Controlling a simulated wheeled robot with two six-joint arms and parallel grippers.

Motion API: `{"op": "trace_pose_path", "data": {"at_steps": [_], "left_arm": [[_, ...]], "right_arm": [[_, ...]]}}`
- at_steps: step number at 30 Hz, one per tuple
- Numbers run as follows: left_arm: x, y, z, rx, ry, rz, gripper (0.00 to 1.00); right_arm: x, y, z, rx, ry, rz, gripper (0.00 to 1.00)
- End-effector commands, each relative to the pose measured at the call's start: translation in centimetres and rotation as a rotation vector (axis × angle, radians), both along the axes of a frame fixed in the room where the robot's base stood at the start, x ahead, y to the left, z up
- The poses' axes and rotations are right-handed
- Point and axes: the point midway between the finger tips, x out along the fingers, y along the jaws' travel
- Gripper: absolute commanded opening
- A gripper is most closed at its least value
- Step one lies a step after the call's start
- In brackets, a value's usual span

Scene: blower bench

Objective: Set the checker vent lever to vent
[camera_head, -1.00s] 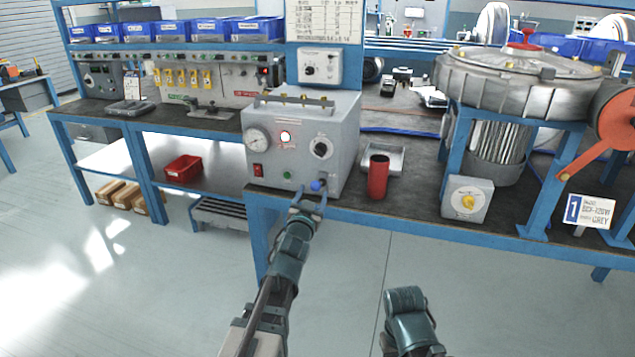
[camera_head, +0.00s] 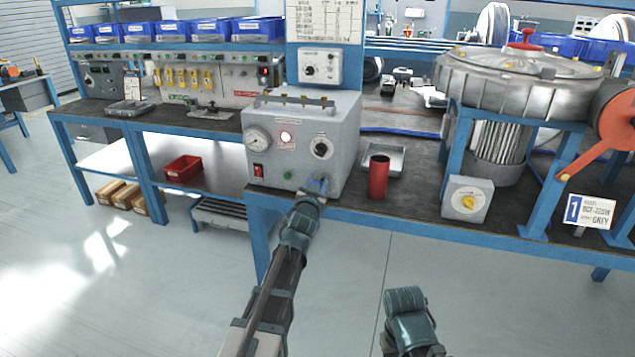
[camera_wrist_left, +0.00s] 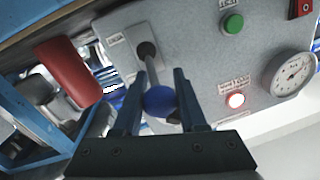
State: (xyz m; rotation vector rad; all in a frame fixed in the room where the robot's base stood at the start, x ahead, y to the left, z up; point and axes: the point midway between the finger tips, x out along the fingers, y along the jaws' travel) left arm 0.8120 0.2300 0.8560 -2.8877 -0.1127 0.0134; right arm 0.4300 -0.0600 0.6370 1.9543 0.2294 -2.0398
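The checker (camera_head: 300,140) is a grey box with a gauge, lights and buttons, standing on the bench. Its vent lever, a short rod with a blue ball knob (camera_wrist_left: 160,101), sits low on the front panel. In the left wrist view the rod (camera_wrist_left: 149,68) runs from a dark pivot hole to the knob, slightly slanted. My left gripper (camera_head: 315,185) is at this lever, with one finger on each side of the knob; it also fills the left wrist view (camera_wrist_left: 160,80).
A red cup (camera_head: 378,177) stands just right of the checker, in front of a small metal tray (camera_head: 397,158). A grey switch box (camera_head: 467,199) with a yellow knob and a large blower (camera_head: 520,85) are farther right. The floor before the bench is clear.

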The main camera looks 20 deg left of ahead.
Motion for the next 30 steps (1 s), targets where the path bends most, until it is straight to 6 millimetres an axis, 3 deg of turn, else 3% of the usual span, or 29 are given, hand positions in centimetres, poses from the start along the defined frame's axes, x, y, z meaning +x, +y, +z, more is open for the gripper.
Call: {"op": "trace_pose_path", "data": {"at_steps": [1,3,4,30], "left_arm": [[-0.01,-0.03,0.00,0.000,0.000,0.000,0.14],[-0.01,-0.04,0.00,0.000,0.000,0.000,0.01],[-0.01,-0.04,0.00,0.000,0.000,0.000,0.00],[-0.01,-0.07,-0.01,0.000,0.000,-0.001,0.00]], "right_arm": [[0.00,0.00,0.00,0.000,0.000,0.000,0.00],[0.00,0.00,0.00,0.000,0.000,0.000,0.00],[0.00,0.00,0.00,0.000,0.000,0.000,0.00],[0.00,0.00,0.00,0.000,0.000,0.000,0.00]]}}
